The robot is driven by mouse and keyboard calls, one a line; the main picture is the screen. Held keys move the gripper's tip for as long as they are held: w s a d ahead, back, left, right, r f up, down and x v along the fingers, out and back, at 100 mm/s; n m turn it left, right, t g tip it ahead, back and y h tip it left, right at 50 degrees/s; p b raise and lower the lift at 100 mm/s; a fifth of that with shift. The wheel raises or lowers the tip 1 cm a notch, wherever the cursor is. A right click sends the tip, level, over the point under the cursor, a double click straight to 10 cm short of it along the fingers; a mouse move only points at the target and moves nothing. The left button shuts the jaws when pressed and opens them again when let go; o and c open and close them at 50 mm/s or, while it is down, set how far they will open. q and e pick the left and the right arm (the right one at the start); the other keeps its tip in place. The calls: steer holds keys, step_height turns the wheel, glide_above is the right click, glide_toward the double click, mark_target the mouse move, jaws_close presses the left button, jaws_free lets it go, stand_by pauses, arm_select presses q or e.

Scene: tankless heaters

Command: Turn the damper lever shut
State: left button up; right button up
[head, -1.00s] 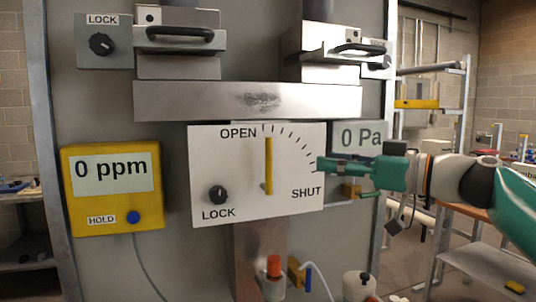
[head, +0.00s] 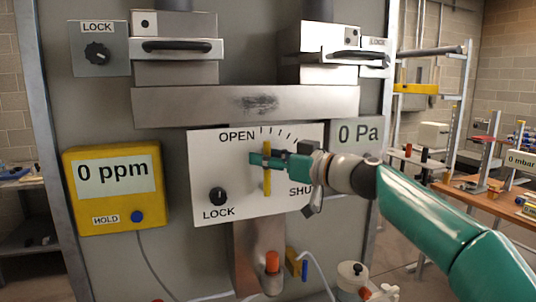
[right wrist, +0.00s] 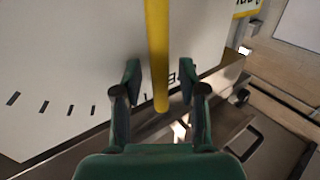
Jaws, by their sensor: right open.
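The yellow damper lever (head: 267,182) stands upright on the white damper plate (head: 225,160), pointing up near the OPEN label. The SHUT label at the plate's right is partly covered by my arm. My right gripper (head: 268,160) is at the lever's middle to upper part in the head view. In the right wrist view, the lever (right wrist: 157,50) passes between the two spread fingers of my right gripper (right wrist: 160,75), with gaps on both sides. My left gripper is not in view.
A black LOCK knob (head: 218,196) sits low on the plate's left. A yellow 0 ppm meter (head: 113,218) hangs at left, and a 0 Pa display (head: 356,136) is at right. A metal duct (head: 245,106) runs above the plate. An orange-capped valve (head: 272,262) is below.

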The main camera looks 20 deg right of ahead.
jaws_close()
stand_by(0.4)
